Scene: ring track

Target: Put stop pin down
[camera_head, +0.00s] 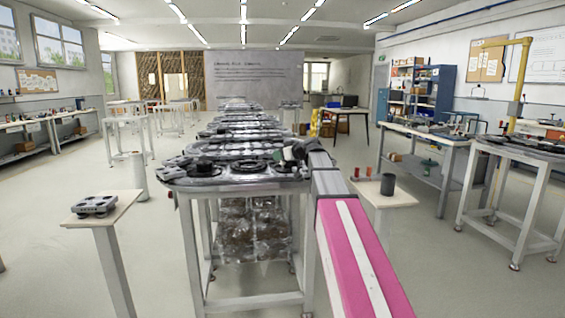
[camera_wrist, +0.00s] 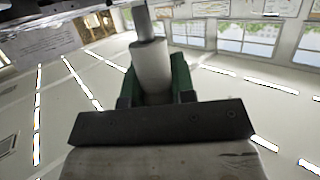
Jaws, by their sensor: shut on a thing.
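The stop pin (camera_wrist: 152,66) is a pale grey cylinder with a narrower stub. In the wrist view it sits between the green fingers of my gripper (camera_wrist: 153,92), which is shut on it. The wrist view is turned over, with ceiling lights low in the picture. In the head view my gripper (camera_head: 292,155) is small, at the right end of the ring-track table (camera_head: 240,182). The pin cannot be made out clearly there. Whether it touches anything cannot be told.
A small stand at left holds a grey block with holes (camera_head: 95,205). More track tables line up behind. A workbench (camera_head: 430,135) stands at right. Floor at left is mostly open.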

